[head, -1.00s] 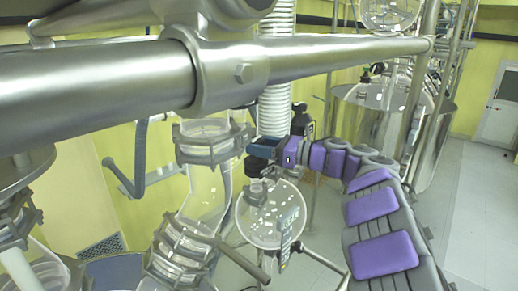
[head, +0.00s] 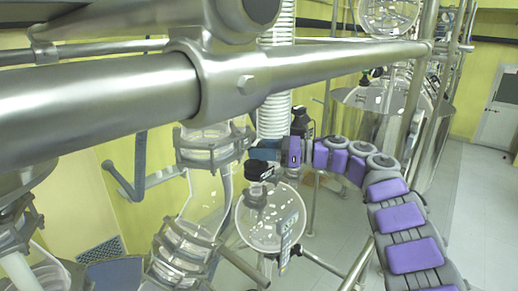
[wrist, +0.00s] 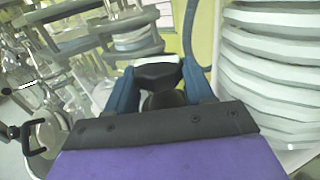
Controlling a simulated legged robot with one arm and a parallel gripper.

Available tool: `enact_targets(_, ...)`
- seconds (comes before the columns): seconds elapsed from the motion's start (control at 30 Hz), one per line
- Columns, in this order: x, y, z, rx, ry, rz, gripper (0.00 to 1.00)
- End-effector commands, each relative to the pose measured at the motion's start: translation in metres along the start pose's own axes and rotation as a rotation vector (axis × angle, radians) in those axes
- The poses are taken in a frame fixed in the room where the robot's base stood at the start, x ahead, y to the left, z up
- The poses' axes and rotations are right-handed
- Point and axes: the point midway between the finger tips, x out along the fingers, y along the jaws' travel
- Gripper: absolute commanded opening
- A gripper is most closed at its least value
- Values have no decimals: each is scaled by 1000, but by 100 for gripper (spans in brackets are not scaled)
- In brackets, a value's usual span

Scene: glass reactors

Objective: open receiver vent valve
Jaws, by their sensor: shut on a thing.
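My gripper (head: 264,155) reaches in from the right, level with the top of the glass receiver (head: 272,222). In the wrist view my gripper (wrist: 160,88) has its two blue fingers on either side of a black valve knob (wrist: 158,72) and is shut on it. The black vent valve (head: 258,170) on top of the receiver shows just below the fingers in the head view. Whether the valve is open cannot be told. The fingers hide part of it.
A thick steel pipe (head: 110,92) crosses the upper front. A white ribbed hose (head: 274,108) stands behind my gripper, and close on the right in the wrist view (wrist: 270,70). Clamped glass pipework (head: 212,148) is just left. Steel vessels (head: 378,120) stand behind. Floor at right is clear.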

Motion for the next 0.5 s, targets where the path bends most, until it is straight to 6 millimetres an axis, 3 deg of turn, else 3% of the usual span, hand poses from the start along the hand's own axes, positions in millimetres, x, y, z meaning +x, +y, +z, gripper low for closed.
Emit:
enact_targets(0.33, -5, -2, 0, -1, -2, -5, 22)
enact_targets(0.37, -6, -2, 0, -1, -2, -5, 55)
enact_targets(0.5, -5, -1, 1, -1, -3, -4, 69)
